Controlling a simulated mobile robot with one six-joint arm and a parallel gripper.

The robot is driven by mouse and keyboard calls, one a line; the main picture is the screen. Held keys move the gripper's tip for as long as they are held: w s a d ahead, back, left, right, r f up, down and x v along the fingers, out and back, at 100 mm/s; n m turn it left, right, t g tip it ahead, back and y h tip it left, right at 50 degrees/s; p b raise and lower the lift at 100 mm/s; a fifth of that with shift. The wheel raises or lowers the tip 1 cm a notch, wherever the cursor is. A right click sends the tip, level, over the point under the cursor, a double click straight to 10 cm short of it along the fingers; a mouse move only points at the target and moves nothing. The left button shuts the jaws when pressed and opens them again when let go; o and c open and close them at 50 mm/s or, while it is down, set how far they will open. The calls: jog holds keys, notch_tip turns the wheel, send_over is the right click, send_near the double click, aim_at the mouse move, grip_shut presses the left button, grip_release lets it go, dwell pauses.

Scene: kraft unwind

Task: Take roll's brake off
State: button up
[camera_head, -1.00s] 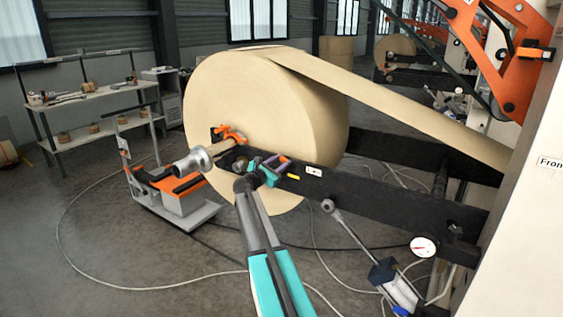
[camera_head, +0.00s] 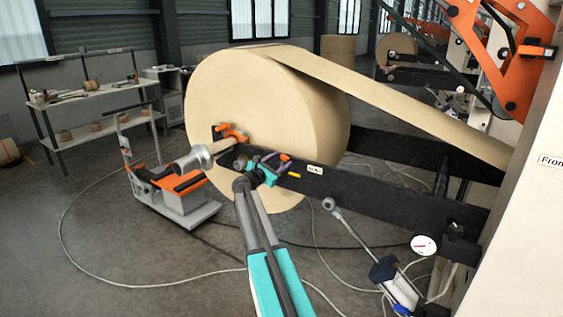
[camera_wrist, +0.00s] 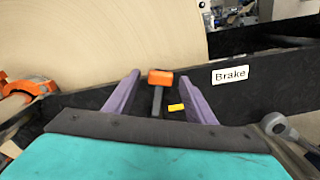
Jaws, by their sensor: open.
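The kraft roll (camera_head: 270,100) hangs on its shaft (camera_head: 200,158), held at the black arm (camera_head: 390,192) by an orange clamp (camera_head: 232,132). The brake lever has an orange handle (camera_wrist: 160,77) on a dark stem (camera_wrist: 157,101) and stands in front of the black arm, left of the white "Brake" label (camera_wrist: 230,75). A yellow mark (camera_wrist: 176,107) is beside the stem. My gripper (camera_wrist: 158,90) is open; in the wrist view its purple fingers stand on either side of the lever, apart from it. In the head view my gripper (camera_head: 272,168) is at the arm beside the lever.
An orange and grey lift cart (camera_head: 180,190) stands left of the roll. A cylinder with a rod (camera_head: 345,225) and a gauge (camera_head: 424,245) are to the right. Cables lie on the floor. A shelf bench (camera_head: 95,110) is at the back left.

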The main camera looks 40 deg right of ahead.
jog(key=b+v, duration=0.2)
jog(key=v, duration=1.1)
jog(key=shift+b, duration=0.4)
jog(key=shift+a, duration=0.1)
